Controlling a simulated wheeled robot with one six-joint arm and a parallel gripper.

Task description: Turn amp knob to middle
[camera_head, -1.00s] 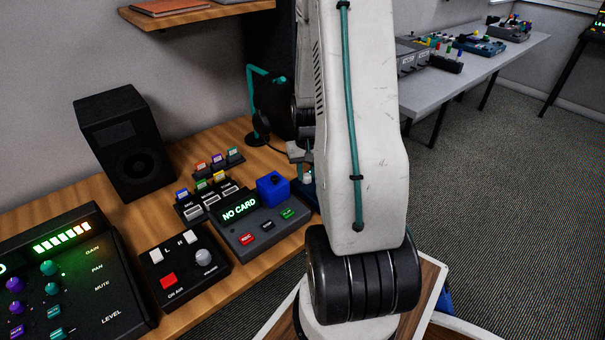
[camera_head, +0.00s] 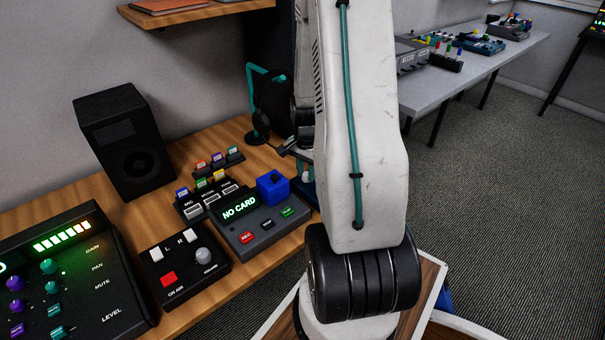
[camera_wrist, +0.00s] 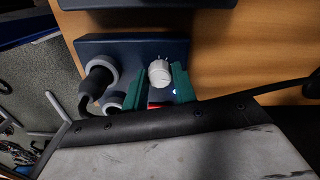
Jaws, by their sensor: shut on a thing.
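The amp (camera_wrist: 115,46) is a dark blue box in the wrist view, with a pale, ridged knob (camera_wrist: 159,71) on its face. The two green fingers of my gripper (camera_wrist: 160,79) stand on either side of this knob and are shut on it. A red light shows low between the fingers, and a small pale light shows near the right finger. The knob's pointer direction is not clear. In the head view my arm hides most of the amp and the fingertips.
In the head view, a card reader (camera_head: 262,222), a control box (camera_head: 182,260) and a speaker (camera_head: 124,142) stand on the wooden desk (camera_head: 195,143).

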